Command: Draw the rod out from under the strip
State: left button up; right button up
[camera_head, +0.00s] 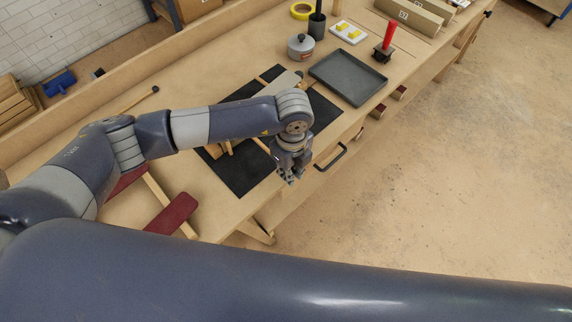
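A dark mat (240,176) lies on the workbench, partly covered by my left arm. A pale grey strip-like piece (283,82) shows on the mat behind my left wrist. A thin wooden end (262,80) pokes out beside it, and more wooden pieces (222,147) show on the near side of the arm. The arm hides the middle, so I cannot tell which piece is the rod or how it lies under the strip. My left gripper (290,178) points down at the mat's right edge, with nothing visible in it; its finger gap is unclear. My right gripper is out of view.
A dark tray (347,78), a lidded pot (301,46) and a red-handled tool (386,40) stand beyond the mat. A thin stick with a black ball end (155,90) lies left. Red-padded pieces (172,213) are at the near end. A black handle (332,158) juts from the bench front.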

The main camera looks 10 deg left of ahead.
pick_arm(q)
jog(key=shift+s+d, duration=0.3)
jog(key=shift+d, duration=0.05)
jog(key=shift+r, duration=0.1)
jog(key=r+p, duration=0.1)
jog(key=d+r+p, duration=0.1)
jog(key=r, duration=0.1)
jog(key=s+r+p, duration=0.1)
jog(key=shift+s+d+r+p, duration=0.1)
jog(key=shift+d+r+p, duration=0.2)
jog(key=shift+r+p, duration=0.1)
dwell(0.5)
